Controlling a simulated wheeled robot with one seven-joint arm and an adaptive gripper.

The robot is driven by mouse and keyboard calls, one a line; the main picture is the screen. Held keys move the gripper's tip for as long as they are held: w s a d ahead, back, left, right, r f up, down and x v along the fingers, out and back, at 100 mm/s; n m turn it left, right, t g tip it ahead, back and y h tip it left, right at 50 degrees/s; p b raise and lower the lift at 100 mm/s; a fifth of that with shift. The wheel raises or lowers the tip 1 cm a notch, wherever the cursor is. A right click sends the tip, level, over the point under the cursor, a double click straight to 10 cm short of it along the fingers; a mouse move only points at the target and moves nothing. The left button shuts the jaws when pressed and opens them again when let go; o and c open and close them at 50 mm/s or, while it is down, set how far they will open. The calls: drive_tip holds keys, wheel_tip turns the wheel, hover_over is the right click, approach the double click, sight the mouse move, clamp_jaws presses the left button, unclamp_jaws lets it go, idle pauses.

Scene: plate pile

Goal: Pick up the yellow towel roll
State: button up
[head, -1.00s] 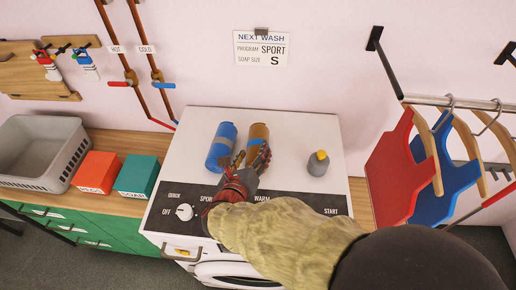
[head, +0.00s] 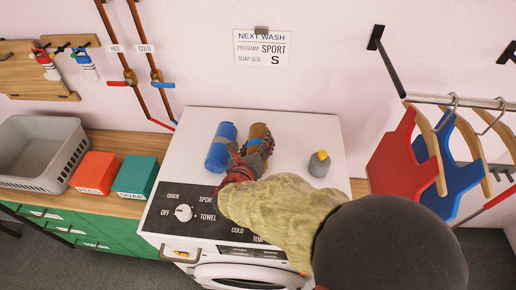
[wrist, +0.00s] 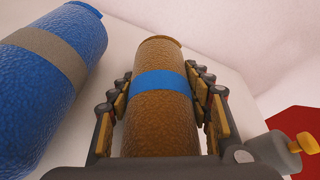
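The towel roll (head: 257,131) looks brownish-orange with a blue band, and lies on top of the white washing machine (head: 300,130). In the head view my gripper (head: 256,147) covers its near part. In the wrist view the roll (wrist: 163,115) lies lengthwise between the two fingers of my gripper (wrist: 163,98). One finger is on each side, with narrow gaps showing near the finger bases. The fingers look open around the roll; contact at the fingertips is hard to tell.
A blue roll with a grey band (head: 221,147) lies close on the left. The machine top behind the rolls is clear. Red and blue hanging shirt shapes (head: 400,165) are farther right.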

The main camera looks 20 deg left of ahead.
sight(258, 136)
drive_tip(key=c, duration=0.7)
drive_tip(key=shift+c, duration=0.2)
drive_tip(key=shift+r, duration=0.4)
wheel_tip(258, 136, up, 2)
drive_tip(key=shift+r+p, duration=0.15)
drive_tip(key=shift+p, duration=0.35)
drive_tip(key=s+r, duration=0.2)
drive_tip(key=s+r+p, duration=0.1)
drive_tip(key=r, duration=0.1)
drive_tip(key=s+r+p, duration=0.1)
drive_tip(key=s+r, duration=0.1)
drive_tip(key=r, duration=0.1)
drive_tip(key=shift+s+a, duration=0.2)
drive_tip(key=shift+s, duration=0.15)
drive_tip(key=a+p+v, duration=0.1)
drive_tip(key=v, duration=0.8)
drive_tip(key=shift+a+f, duration=0.15)
drive_tip(key=shift+a, duration=0.05)
